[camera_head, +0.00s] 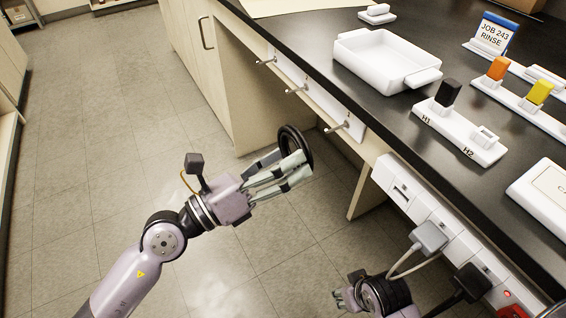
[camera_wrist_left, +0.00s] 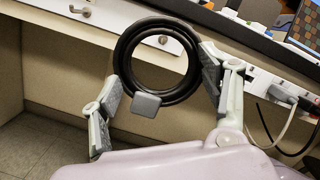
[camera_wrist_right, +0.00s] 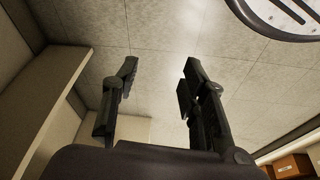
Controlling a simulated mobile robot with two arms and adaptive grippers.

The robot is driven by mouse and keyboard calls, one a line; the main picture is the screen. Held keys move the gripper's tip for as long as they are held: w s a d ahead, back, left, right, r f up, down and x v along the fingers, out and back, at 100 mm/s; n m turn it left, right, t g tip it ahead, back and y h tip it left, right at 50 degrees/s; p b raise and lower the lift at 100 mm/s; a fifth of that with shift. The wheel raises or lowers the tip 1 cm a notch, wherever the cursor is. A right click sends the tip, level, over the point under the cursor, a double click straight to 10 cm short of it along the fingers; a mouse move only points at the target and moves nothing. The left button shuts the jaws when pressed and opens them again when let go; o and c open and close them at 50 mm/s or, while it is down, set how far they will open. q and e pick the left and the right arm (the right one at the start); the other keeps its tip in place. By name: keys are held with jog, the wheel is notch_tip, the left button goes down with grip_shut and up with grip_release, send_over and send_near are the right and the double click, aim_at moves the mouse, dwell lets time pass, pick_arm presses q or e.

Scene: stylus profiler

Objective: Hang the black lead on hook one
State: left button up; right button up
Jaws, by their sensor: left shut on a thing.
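The black lead (camera_head: 307,150) is coiled into a ring. My left gripper (camera_head: 297,167) holds it upright off the bench front, near the rightmost of three metal hooks (camera_head: 339,127). The other hooks (camera_head: 296,90) and (camera_head: 266,61) are further left on the white rail. In the left wrist view, the coil (camera_wrist_left: 121,62) with its grey tab (camera_wrist_left: 146,104) is between the fingers, and a hook (camera_wrist_left: 162,40) shows through the ring. The coil is not on a hook. Which hook is number one cannot be read. My right gripper (camera_wrist_right: 157,85) is open and empty over the floor.
The bench front carries a white socket strip (camera_head: 405,192) with a grey plug (camera_head: 430,236) and a black plug (camera_head: 470,282). On the dark top are a white tray (camera_head: 388,60) and a holder marked H1 and H2 (camera_head: 458,133). The floor at left is clear.

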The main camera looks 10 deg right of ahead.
aim_at(306, 151)
jog(key=shift+r, duration=0.1)
pick_arm(q)
jog(key=p+x, duration=0.1)
jog(key=x, duration=0.2)
jog(key=shift+d+p, duration=0.25)
jog(key=shift+p, duration=0.05)
jog(key=shift+w+d+f, duration=0.1)
jog(key=shift+w+d, duration=0.15)
jog(key=shift+d, duration=0.4)
pick_arm(e)
notch_tip(306, 151, down, 7)
pick_arm(q)
jog(key=shift+p, duration=0.3)
pick_arm(e)
jog(key=shift+a+f, duration=0.1)
jog(key=shift+f, duration=0.15)
jog(key=shift+s+f+g, duration=0.3)
jog(key=shift+f, duration=0.25)
jog(key=shift+w+r, duration=0.15)
jog(key=shift+w, duration=0.05)
